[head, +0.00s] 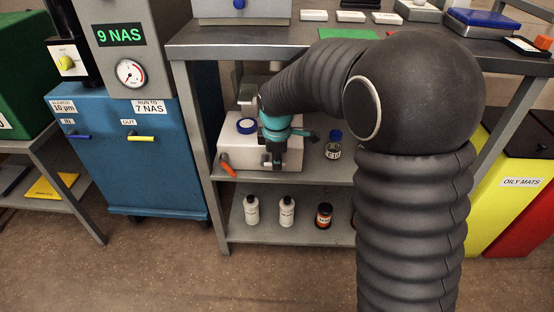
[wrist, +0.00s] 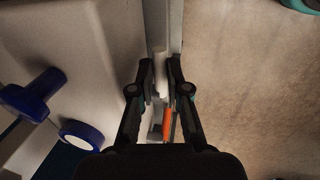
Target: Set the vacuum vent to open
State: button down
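The vacuum vent is probably the orange lever (head: 227,165) at the lower left front of the white unit (head: 236,152) on the middle shelf. It slants down to the right in the head view. The orange lever also shows in the wrist view (wrist: 168,125), in the gap between the finger linkages. My gripper (head: 272,160) is in front of the white unit, to the right of the lever in the head view. In the wrist view my gripper's fingers (wrist: 161,75) are apart, with a narrow gap. I cannot tell whether they touch the lever. No vent label is readable.
Several bottles (head: 287,211) stand on the lower shelf. The shelf post (head: 200,150) and blue cabinet (head: 135,165) are left. The table top (head: 240,38) is above.

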aim_at(283, 165)
jog(key=shift+f+b, duration=0.15)
jog(key=shift+b, duration=0.15)
jog(key=y+b, duration=0.1)
jog(key=b, duration=0.1)
jog(key=f+y+b, duration=0.1)
jog(key=b, duration=0.1)
jog(key=shift+d+f+y, duration=0.25)
jog(key=shift+d+y, duration=0.05)
jog(key=f+y+b, duration=0.1)
jog(key=b, duration=0.3)
jog(key=shift+d+y, duration=0.1)
jog(key=shift+y, duration=0.2)
jog(key=b, duration=0.1)
jog(key=y+b, duration=0.1)
jog(key=b, duration=0.1)
jog(key=shift+f+m+y, duration=0.2)
jog(key=shift+m+y, duration=0.1)
jog(key=y+b, duration=0.2)
jog(key=shift+f+t+y, duration=0.15)
jog(key=shift+t+y, duration=0.15)
jog(key=shift+a+f+m+y, duration=0.15)
jog(key=shift+f+m+y, duration=0.1)
jog(key=shift+y, duration=0.5)
jog(key=shift+a+f+m+y, duration=0.15)
jog(key=shift+f+y, duration=0.05)
jog(key=shift+y, duration=0.85)
jog(key=c, duration=1.4)
grip_release()
jog(key=shift+c, duration=0.2)
